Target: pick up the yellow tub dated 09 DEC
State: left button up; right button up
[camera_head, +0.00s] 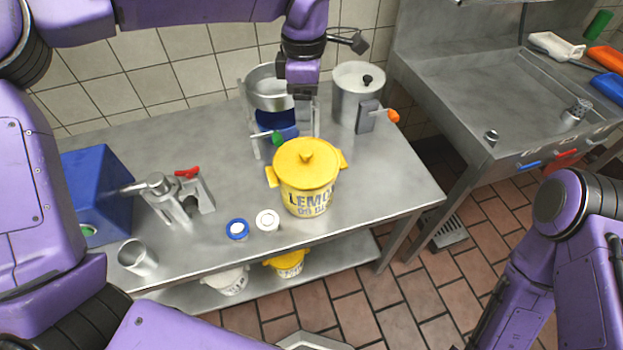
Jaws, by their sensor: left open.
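A yellow tub (305,180) with a knobbed yellow lid and side handles stands upright on the steel table. Its front lettering reads "LEMO" and below it a date starting "09 D", the rest curving out of sight. A second yellow tub (288,264) sits on the lower shelf, partly under the table edge; its label is too small to read. My left gripper (302,108) points down behind the yellow tub, apart from it, beside the metal hopper stand. It is open, with nothing seen between its fingers. My right arm shows at the right edge, but its gripper is out of view.
The hopper (268,92) on its stand and a lidded steel pot (357,95) stand behind the tub. A blue lid (237,229) and a white lid (267,220) lie at front left. A tap-like press (175,200) and a blue bin (95,185) are further left. Table right of the tub is clear.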

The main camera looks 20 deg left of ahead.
aim_at(306, 152)
pick_arm(q)
notch_tip(306, 152, down, 10)
jog(key=shift+s+f+p, duration=0.1)
jog(key=shift+s+p, duration=0.05)
jog(key=shift+p, duration=0.5)
jog(key=shift+f, duration=0.5)
jog(key=shift+r, duration=0.1)
grip_shut()
